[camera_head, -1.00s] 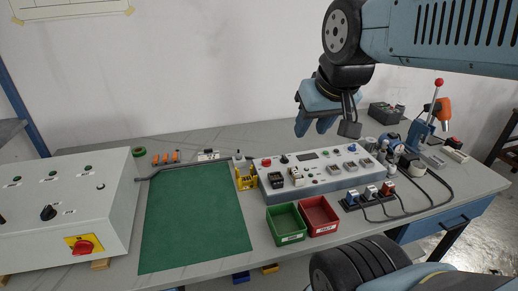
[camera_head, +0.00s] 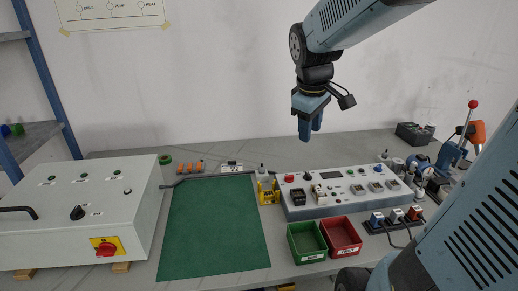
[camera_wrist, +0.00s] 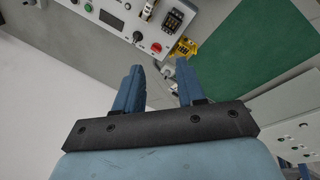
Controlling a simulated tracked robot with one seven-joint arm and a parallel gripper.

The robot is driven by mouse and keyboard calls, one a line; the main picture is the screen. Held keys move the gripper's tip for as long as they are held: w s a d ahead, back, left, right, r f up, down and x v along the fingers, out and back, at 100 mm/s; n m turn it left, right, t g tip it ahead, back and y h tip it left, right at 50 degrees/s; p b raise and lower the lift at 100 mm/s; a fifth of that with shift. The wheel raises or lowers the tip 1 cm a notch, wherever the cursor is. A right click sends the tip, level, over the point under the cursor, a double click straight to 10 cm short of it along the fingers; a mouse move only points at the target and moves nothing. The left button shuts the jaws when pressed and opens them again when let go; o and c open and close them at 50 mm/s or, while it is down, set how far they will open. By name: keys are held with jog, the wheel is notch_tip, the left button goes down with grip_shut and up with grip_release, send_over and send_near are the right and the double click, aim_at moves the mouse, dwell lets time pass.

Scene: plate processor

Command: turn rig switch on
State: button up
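The long grey console (camera_head: 350,190) stands on the bench with buttons, a display and sockets on top. At its left end are a red button (camera_head: 289,179) and a black knob (camera_head: 308,176). The white control box (camera_head: 75,205) at the left carries a black rotary switch (camera_head: 77,212) and a red-on-yellow switch (camera_head: 105,247). I cannot tell which is the rig switch; labels are too small to read. My gripper (camera_head: 310,135) hangs fingers down above the console's left end, apart from it. In the wrist view (camera_wrist: 159,70) its fingers are open and empty, with the red button (camera_wrist: 156,47) just beyond.
A green mat (camera_head: 213,225) lies between box and console. A yellow holder (camera_head: 268,192) stands by the console's left end. Green (camera_head: 306,259) and red (camera_head: 342,252) bins sit in front.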

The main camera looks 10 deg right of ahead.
aim_at(290, 176)
jog(key=w+f+n+g+y, duration=0.25)
jog(key=w+f+n, duration=0.8)
jog(key=w, duration=0.55)
jog(key=shift+h, duration=0.45)
jog(key=f, duration=1.4)
jog(key=shift+s+d+f, duration=0.15)
jog(key=shift+s+d, duration=0.1)
jog(key=shift+d, duration=0.15)
jog(key=shift+c, duration=0.4)
grip_shut()
jog(key=shift+d, duration=0.25)
jog(key=shift+a+m, duration=0.15)
jog(key=shift+m, duration=0.1)
